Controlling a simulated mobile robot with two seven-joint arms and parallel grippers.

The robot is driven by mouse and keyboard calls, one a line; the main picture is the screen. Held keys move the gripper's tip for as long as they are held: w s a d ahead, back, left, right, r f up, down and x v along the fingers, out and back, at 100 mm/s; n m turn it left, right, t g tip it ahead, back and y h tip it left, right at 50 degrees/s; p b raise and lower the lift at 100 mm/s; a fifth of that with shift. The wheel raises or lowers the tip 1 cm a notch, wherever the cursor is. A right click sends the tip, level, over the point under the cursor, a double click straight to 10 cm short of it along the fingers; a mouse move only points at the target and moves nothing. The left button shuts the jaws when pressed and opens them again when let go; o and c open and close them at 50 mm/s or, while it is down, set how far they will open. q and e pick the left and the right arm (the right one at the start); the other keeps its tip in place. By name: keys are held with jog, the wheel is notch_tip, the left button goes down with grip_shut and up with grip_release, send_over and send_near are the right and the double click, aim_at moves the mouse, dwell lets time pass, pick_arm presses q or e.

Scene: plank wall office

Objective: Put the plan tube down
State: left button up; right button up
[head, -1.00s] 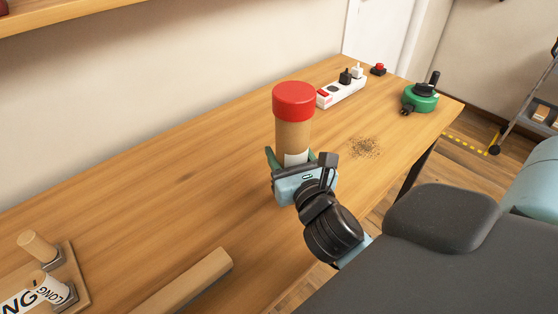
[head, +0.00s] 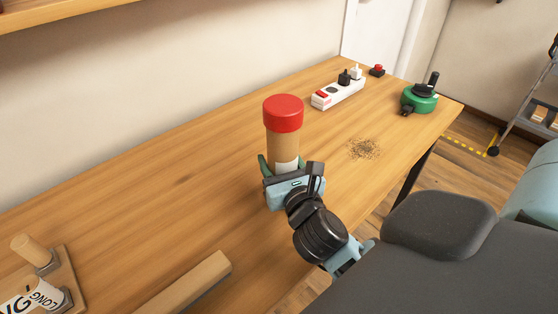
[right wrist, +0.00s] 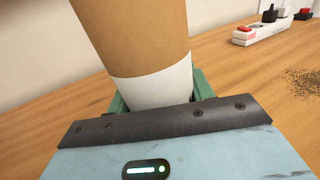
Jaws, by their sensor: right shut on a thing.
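The plan tube (head: 283,135) is a brown cardboard cylinder with a red cap and a white band low down. It stands about upright over the wooden bench. My right gripper (head: 279,168) is shut around its lower part. In the right wrist view the tube (right wrist: 140,45) rises between the green fingers (right wrist: 160,95), with the white band at the grip. The tube's bottom end is hidden behind the gripper, so I cannot tell whether it touches the bench. My left gripper is not in view.
The bench (head: 130,200) is clear left of the tube. A white power strip (head: 338,93), a red button (head: 377,70) and a green device (head: 419,97) stand toward the far end. Brown crumbs (head: 364,148) lie right of the tube. A wooden bar (head: 185,285) and a labelled rack (head: 66,262) are in front.

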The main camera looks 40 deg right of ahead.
jog(key=shift+f, duration=0.2)
jog(key=o, duration=1)
jog(key=shift+r, duration=0.15)
jog(key=v, duration=1.2)
jog(key=shift+r, duration=0.1)
